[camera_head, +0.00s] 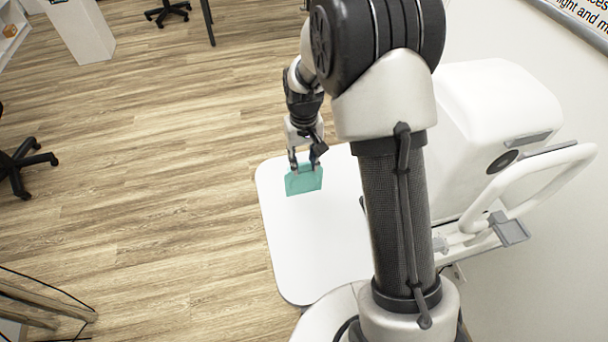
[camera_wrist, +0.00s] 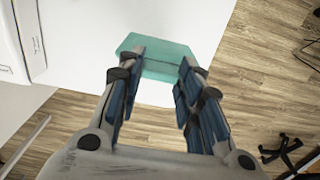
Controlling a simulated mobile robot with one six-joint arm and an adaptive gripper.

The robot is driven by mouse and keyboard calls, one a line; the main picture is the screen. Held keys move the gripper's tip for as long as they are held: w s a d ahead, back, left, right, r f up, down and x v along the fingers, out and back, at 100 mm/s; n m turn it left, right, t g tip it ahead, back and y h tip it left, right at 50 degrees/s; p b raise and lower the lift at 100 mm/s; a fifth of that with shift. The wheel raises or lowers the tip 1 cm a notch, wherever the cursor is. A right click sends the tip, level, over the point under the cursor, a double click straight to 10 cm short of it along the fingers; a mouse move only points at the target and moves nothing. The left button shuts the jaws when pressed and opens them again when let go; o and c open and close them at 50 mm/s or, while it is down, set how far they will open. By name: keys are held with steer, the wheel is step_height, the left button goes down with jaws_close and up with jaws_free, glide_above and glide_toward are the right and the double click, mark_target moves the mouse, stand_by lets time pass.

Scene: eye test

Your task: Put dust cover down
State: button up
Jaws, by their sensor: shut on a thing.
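The dust cover is a teal, partly see-through piece (camera_head: 303,180) near the far left edge of the white table (camera_head: 312,258). It also shows in the wrist view (camera_wrist: 157,60), beyond and between my fingertips. My gripper (camera_head: 305,166) is shut on the upper part of the dust cover. In the wrist view my fingers (camera_wrist: 165,62) stand apart with the cover between their tips. I cannot tell whether the cover's lower edge touches the table.
A white machine (camera_head: 497,110) with a looped handle stands at the table's right. The front left of the table is bare. Wooden floor (camera_head: 150,190) lies beyond the table's left edge, with a black chair base (camera_head: 20,163) at the far left.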

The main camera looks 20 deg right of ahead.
steer(key=shift+f+b, duration=0.6)
steer(key=shift+f, duration=1.95)
steer(key=shift+f, duration=0.2)
steer(key=o, duration=0.8)
step_height(320, 180, up, 12)
steer(key=p, duration=0.3)
steer(key=shift+r, duration=0.2)
step_height(320, 180, up, 10)
steer(key=r+t, duration=0.1)
glide_above(304, 168)
steer(key=s, duration=0.5)
steer(key=s+r+t, duration=0.1)
steer(key=s+r, duration=0.3)
steer(key=s, duration=0.7)
steer(key=s+r+t, duration=0.2)
steer(key=s+r, duration=0.1)
steer(key=s, duration=0.7)
steer(key=shift+s+d+r+t, duration=0.15)
steer(key=shift+s+r+t, duration=0.15)
steer(key=shift+s+r, duration=0.1)
